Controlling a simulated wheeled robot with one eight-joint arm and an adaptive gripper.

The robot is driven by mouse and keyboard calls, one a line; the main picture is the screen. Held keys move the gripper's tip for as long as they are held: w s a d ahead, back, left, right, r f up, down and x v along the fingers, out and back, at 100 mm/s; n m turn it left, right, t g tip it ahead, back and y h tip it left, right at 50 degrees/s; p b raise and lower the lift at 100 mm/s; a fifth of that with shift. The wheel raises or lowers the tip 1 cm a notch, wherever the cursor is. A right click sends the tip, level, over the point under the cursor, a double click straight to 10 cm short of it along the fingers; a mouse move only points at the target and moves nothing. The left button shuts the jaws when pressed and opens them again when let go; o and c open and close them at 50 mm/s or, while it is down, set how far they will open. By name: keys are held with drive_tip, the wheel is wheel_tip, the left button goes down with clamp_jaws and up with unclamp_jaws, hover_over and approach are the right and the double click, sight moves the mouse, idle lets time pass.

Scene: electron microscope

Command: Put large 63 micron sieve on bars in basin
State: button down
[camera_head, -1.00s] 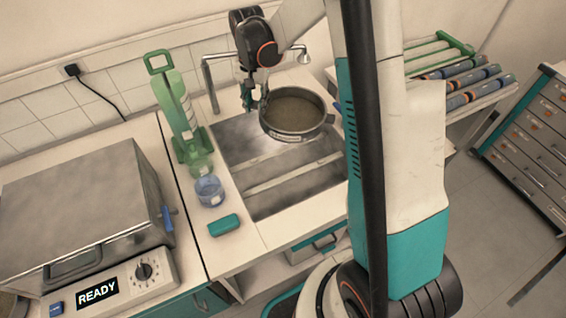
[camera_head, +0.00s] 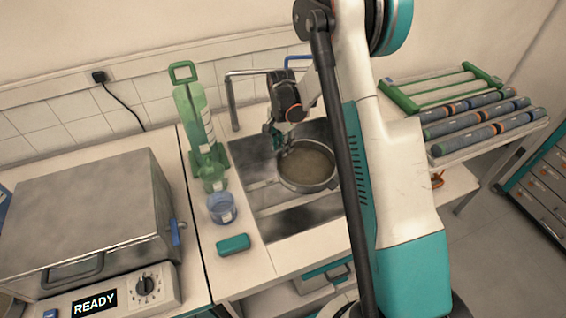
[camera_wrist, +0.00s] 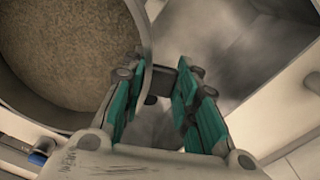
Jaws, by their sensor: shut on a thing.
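The large sieve (camera_head: 307,166) is a round grey metal pan with a brownish mesh floor. In the head view it is over the basin (camera_head: 296,219), near its middle and right side. My gripper (camera_head: 283,146) is at the sieve's left rim, and its fingers are shut on the rim. In the wrist view the sieve (camera_wrist: 70,50) fills the upper left, with its rim between the green-padded fingers of my gripper (camera_wrist: 163,88). Light bars (camera_head: 262,190) cross the basin below and left of the sieve. I cannot tell whether the sieve touches them.
A tap (camera_head: 232,100) stands behind the basin. Left of it are a green bottle stand (camera_head: 196,125), a blue beaker (camera_head: 222,208) and a teal sponge-like block (camera_head: 233,244). A grey oven (camera_head: 85,215) is further left. A rack with tubes (camera_head: 470,120) stands at the right.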

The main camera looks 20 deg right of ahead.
wheel_tip(320, 180, down, 7)
drive_tip(key=shift+f+b, duration=0.1)
drive_tip(key=shift+b, duration=0.85)
drive_tip(key=c, duration=1.3)
unclamp_jaws()
